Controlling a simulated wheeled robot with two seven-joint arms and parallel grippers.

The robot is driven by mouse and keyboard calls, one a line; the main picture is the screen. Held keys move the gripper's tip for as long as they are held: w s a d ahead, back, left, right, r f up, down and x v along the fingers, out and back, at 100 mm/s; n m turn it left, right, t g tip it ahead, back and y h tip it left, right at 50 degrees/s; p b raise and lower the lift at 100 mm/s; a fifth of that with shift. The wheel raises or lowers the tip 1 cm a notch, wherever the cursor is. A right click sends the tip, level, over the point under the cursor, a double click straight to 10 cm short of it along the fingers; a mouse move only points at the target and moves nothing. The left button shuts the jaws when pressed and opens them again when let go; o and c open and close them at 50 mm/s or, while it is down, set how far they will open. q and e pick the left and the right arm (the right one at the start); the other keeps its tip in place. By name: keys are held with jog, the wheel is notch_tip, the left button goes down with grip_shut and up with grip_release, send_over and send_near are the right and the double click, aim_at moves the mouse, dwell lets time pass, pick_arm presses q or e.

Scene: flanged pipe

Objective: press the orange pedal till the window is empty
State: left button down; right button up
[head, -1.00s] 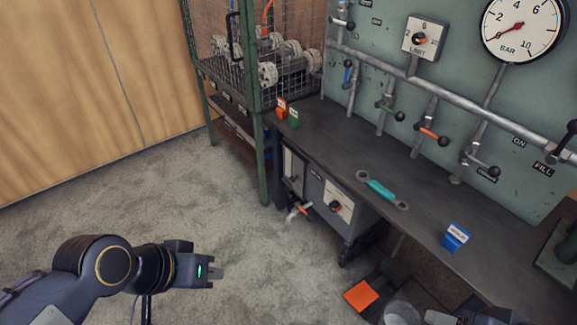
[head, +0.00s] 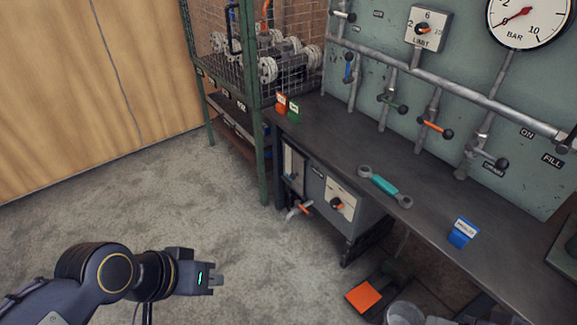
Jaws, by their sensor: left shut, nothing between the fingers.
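The orange pedal (head: 364,297) sits low on the floor in front of the bench, at the bottom of the head view, with nothing of mine touching it. The narrow upright window (head: 293,165) is on the front of the grey unit (head: 335,201) under the bench; its contents are too small to read. My left gripper (head: 217,280) is shut and empty at lower left, above the floor and well left of the pedal.
An orange-handled tap (head: 299,210) sticks out under the window. A grey round container (head: 405,313) stands just right of the pedal. The bench (head: 335,135) carries a teal-handled wrench (head: 384,187) and a blue card block (head: 463,232). The carpet (head: 255,235) between gripper and pedal is clear.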

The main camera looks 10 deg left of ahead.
notch_tip(320, 180, down, 7)
jog(key=b, duration=0.6)
jog(key=shift+b, duration=0.35)
dwell(0.4)
notch_tip(320, 180, up, 12)
jog(key=p, duration=1.1)
jog(key=shift+f+p, duration=0.25)
jog(key=shift+p, duration=0.05)
notch_tip(320, 180, up, 18)
jog(key=p, duration=1.7)
jog(key=shift+p, duration=0.4)
